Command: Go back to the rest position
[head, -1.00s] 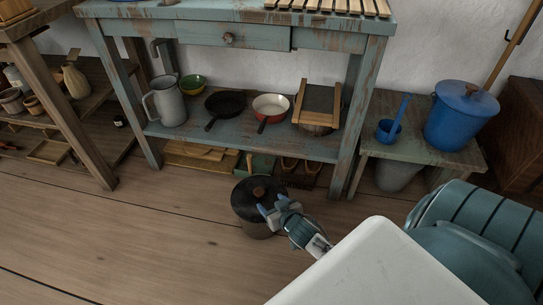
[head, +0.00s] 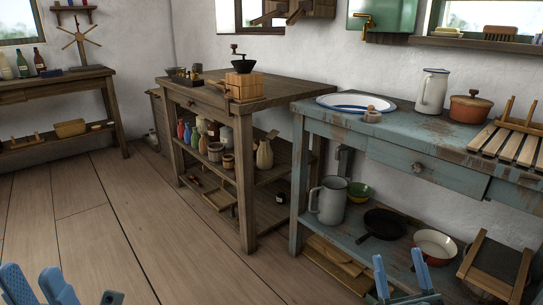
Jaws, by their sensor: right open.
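My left gripper (head: 55,284) shows at the bottom left corner of the head view, over the wooden floor. Its blue fingers stand apart with nothing seen between them. Its lower part is cut off by the picture edge. My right gripper (head: 401,275) is at the bottom right, in front of the blue table's lower shelf. Its blue fingers are apart, with nothing between them. The rest of both arms is out of view.
The worn blue table (head: 345,125) stands at the right, with a red-white pan (head: 435,243) and a wooden-framed board (head: 495,268) low near my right gripper. A brown workbench (head: 300,90) stands mid-picture. The floor (head: 100,225) at the left is clear.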

